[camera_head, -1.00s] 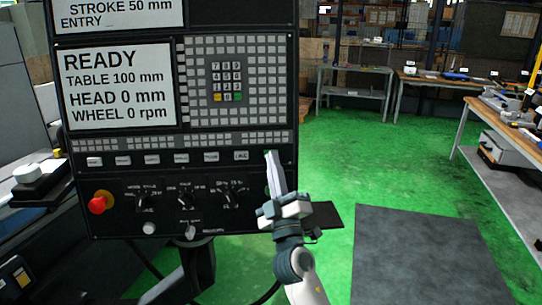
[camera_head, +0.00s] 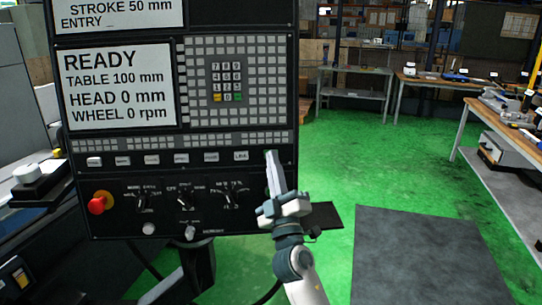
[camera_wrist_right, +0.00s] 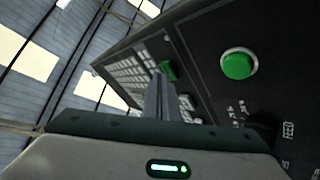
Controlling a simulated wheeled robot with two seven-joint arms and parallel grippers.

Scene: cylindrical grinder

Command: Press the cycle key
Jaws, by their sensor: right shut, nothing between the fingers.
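The control panel (camera_head: 150,217) fills the left of the head view, with a row of small labelled keys (camera_head: 240,156) below its keypad. At the right end of that row a small green key (camera_head: 268,153) shows, mostly behind my fingertips; I take it as the cycle key. My right gripper (camera_head: 272,157) is shut and empty, pointing up at this key. In the wrist view the green key (camera_wrist_right: 168,70) shows just beyond the fingertips (camera_wrist_right: 158,82); whether they touch it I cannot tell. My left gripper is in neither view.
A round green button (camera_wrist_right: 238,64) sits on the panel beside my fingers in the wrist view. A red knob (camera_head: 98,203) and several dials (camera_head: 186,201) sit low on the panel. Green floor and a dark mat (camera_head: 425,255) lie to the right.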

